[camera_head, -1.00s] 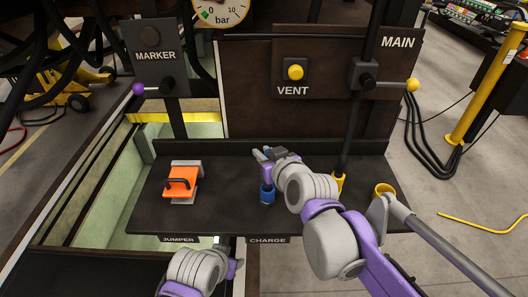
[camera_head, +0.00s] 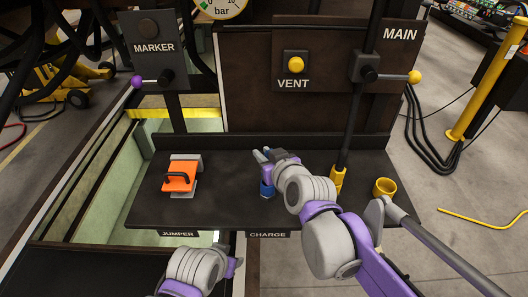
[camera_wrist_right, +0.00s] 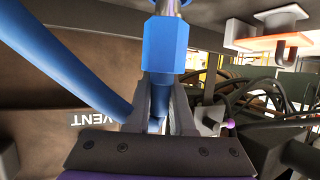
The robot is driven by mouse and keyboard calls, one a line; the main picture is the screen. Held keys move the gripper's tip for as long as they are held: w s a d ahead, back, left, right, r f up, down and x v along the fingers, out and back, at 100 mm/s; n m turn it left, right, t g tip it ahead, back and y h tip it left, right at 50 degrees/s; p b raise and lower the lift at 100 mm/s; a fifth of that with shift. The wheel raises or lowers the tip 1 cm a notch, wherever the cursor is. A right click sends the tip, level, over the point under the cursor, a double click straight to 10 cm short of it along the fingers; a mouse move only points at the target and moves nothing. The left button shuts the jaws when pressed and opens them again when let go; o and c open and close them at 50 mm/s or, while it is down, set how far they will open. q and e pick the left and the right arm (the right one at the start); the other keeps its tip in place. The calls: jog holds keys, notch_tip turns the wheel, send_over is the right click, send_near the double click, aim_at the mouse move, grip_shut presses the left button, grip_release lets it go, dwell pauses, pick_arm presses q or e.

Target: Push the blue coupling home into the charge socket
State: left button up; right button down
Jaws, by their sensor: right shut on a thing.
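The blue coupling (camera_head: 266,190) stands roughly upright above the front of the dark shelf (camera_head: 225,205), behind the CHARGE label (camera_head: 268,235). In the right wrist view the coupling (camera_wrist_right: 166,45) is between the fingers (camera_wrist_right: 160,110), with a blue hose (camera_wrist_right: 70,65) passing at left. A metallic piece shows beyond its end at the top edge; I cannot tell whether it is the coupling's nose or the socket. The charge socket is not clearly visible. My left gripper (camera_head: 232,263) is low at centre-left, its fingers unclear.
An orange block with a dark handle (camera_head: 180,178) sits on the shelf at left, near the JUMPER label (camera_head: 178,234). A yellow ring (camera_head: 384,187) and a yellow-based lever (camera_head: 338,178) stand at right. The panel with VENT button (camera_head: 295,65) rises behind.

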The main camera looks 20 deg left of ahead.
jog(key=shift+f, duration=0.65)
jog(key=c, duration=0.7)
grip_release()
jog(key=v, duration=1)
jog(key=shift+s+d+r, duration=0.2)
jog(key=shift+s, duration=0.1)
jog(key=s+d+f+m+g+h, duration=0.2)
jog(key=s+d+f+m+h, duration=0.2)
jog(key=d+f, duration=0.6)
jog(key=s+d+f+m+g+h, duration=0.2)
jog(key=s+d+f, duration=0.6)
jog(key=d, duration=0.8)
notch_tip(320, 180, down, 2)
jog(key=m+h, duration=0.1)
jog(key=h, duration=0.1)
jog(key=shift+s+f+m+g+h, duration=0.2)
jog(key=shift+s+m+g+h, duration=0.1)
jog(key=shift+m+g, duration=0.1)
